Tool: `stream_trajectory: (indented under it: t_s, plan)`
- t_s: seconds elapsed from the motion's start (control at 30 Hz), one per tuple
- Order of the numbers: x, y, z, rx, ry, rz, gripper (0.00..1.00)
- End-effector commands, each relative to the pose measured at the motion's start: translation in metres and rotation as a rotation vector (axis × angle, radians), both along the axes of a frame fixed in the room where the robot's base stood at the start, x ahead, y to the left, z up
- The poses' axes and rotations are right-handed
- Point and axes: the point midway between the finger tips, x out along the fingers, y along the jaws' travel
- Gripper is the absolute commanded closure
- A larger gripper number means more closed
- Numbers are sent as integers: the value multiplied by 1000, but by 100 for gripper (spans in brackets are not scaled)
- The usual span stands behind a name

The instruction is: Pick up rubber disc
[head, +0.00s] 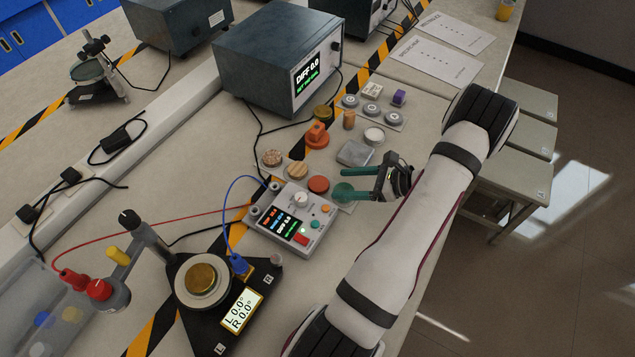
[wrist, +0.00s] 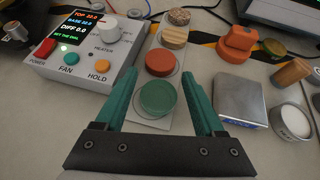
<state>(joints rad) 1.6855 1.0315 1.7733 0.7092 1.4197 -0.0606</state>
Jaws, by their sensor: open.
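A row of round discs lies on a grey strip (wrist: 145,123): a green disc (wrist: 158,97), a red disc (wrist: 160,62), a striped wood-like disc (wrist: 174,38) and a speckled disc (wrist: 179,16). No label shows which is rubber; the plain green and red ones look most like it. My gripper (wrist: 159,74) is open and empty. In the wrist view its green fingers stand left and right of the green disc, with gaps on both sides. In the head view my gripper (head: 342,184) is low over the green disc's end of the strip, and its fingers partly cover that disc.
A heater and fan control box (wrist: 85,45) stands left of the strip. A silver metal block (wrist: 241,101), a white-topped round cup (wrist: 290,121), a cork-coloured cylinder (wrist: 291,73) and orange pieces (wrist: 237,42) stand to the right. A black device with a brass disc (head: 201,277) stands nearer the front.

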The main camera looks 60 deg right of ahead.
Motion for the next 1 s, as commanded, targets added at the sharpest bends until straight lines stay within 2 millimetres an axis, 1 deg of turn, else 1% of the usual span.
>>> stream_trajectory:
  t_s: [0.07, 0.2, 0.3, 0.4, 0.57, 0.6, 0.67, 0.7, 0.93, 1.0]
  plan:
    - [8, 2, -4, 1, 1, 3, 29]
    - [32, 6, -16, 1, 1, 5, 29]
    - [47, 9, -24, 0, 3, 3, 29]
    - [53, 10, -28, 0, 4, 2, 29]
    - [53, 9, -28, -1, 4, 0, 29]
    - [53, 9, -28, 0, 4, 1, 33]
    - [53, 9, -27, 0, 4, 1, 44]
    - [53, 9, -27, -1, 4, 1, 51]
    - [53, 9, -27, -1, 4, 1, 92]
    - [53, 9, -27, -1, 4, 1, 92]
